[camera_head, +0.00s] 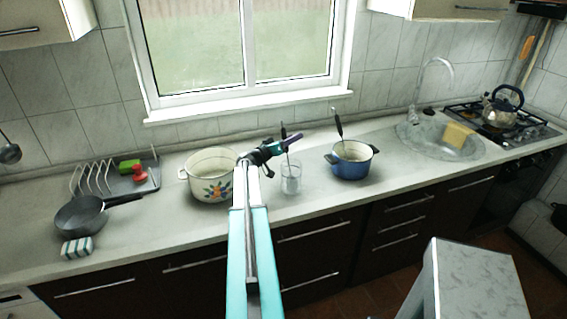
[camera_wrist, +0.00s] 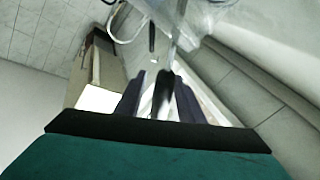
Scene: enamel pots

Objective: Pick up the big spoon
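A long black-handled utensil (camera_head: 283,131) stands in a clear glass (camera_head: 291,182) on the counter, its lower end unclear through the glass. It looks like the big spoon, though its bowl is not clearly visible. My gripper (camera_head: 294,141) is above the glass at the height of the handle, its purple fingers pointing right. In the wrist view, the black handle (camera_wrist: 164,92) lies between the two dark fingers (camera_wrist: 158,98). A light gap shows between the left finger and the handle; the right finger is close to it, and contact is unclear.
A flowered white pot (camera_head: 209,188) stands left of the glass. A blue pot (camera_head: 350,169) stands to the right, with another black-handled utensil (camera_head: 338,125) in it. A pan (camera_head: 82,218), sponge (camera_head: 77,247) and dish rack (camera_head: 92,178) are further left. The window sill (camera_head: 250,106) is behind.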

